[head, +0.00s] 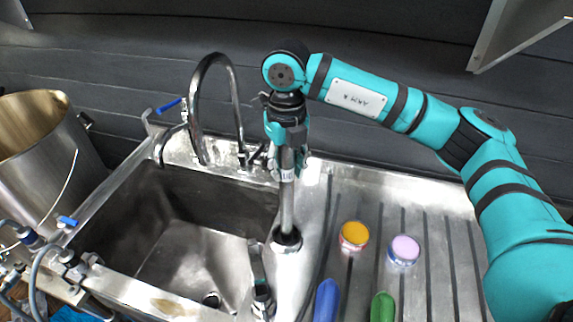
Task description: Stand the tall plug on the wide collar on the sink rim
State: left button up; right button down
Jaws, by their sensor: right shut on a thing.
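The tall plug (287,208) is a long grey metal rod, held upright by my right gripper (287,170), which is shut on its upper part and comes down from above. The plug's lower end meets a round metal collar with a dark opening, which looks like the wide collar (286,246), on the sink rim (297,268) right of the basin. I cannot tell whether the plug's foot rests on the collar or hangs just above it. My left gripper is not in view.
A shorter dark upright piece (257,264) stands in another fitting (263,303) nearer the front. The sink basin (170,225) and curved faucet (195,90) are left. An orange-topped tub (354,236), a lilac-topped tub (404,250), and blue (327,299) and green (383,307) objects occupy the drainboard.

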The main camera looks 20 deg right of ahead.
jog(key=shift+f+b, duration=0.1)
jog(key=shift+b, duration=0.25)
dwell(0.6)
jog(key=c, duration=0.9)
grip_release()
notch_tip(320, 180, up, 12)
jog(key=shift+f, duration=0.1)
jog(key=shift+s, duration=0.1)
